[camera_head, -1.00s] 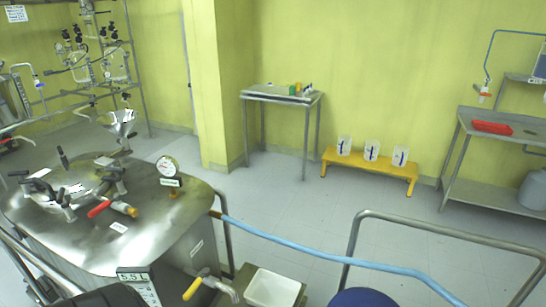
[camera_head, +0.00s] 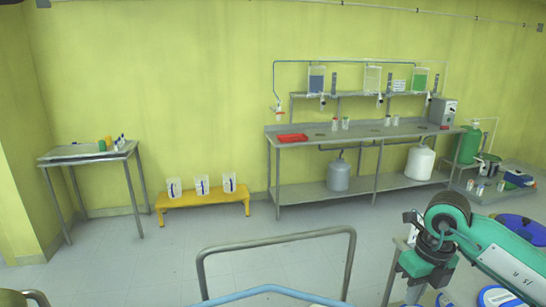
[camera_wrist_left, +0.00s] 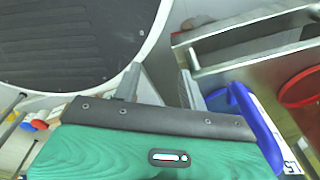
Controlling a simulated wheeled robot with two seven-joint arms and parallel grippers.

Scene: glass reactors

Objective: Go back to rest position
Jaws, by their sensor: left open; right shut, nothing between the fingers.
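My right arm comes in at the right of the head view, green and grey. Its gripper (camera_head: 412,294) points down at the lower right, and its fingertips are small and partly lost near the bottom edge. No object shows in it. In the left wrist view my left gripper (camera_wrist_left: 161,82) shows two grey fingers spread apart with nothing between them. Beyond them lie a large dark round top with a pale rim (camera_wrist_left: 75,40) and a grey metal frame (camera_wrist_left: 245,42). My left gripper is not in the head view.
A metal rail (camera_head: 275,239) and a blue hose (camera_head: 265,291) stand in front. A steel bench (camera_head: 330,140) with a red tray (camera_head: 293,138) lines the wall. A yellow bench (camera_head: 203,200) holds three white containers. A small table (camera_head: 85,155) stands left. Blue lids (camera_head: 497,296) lie lower right.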

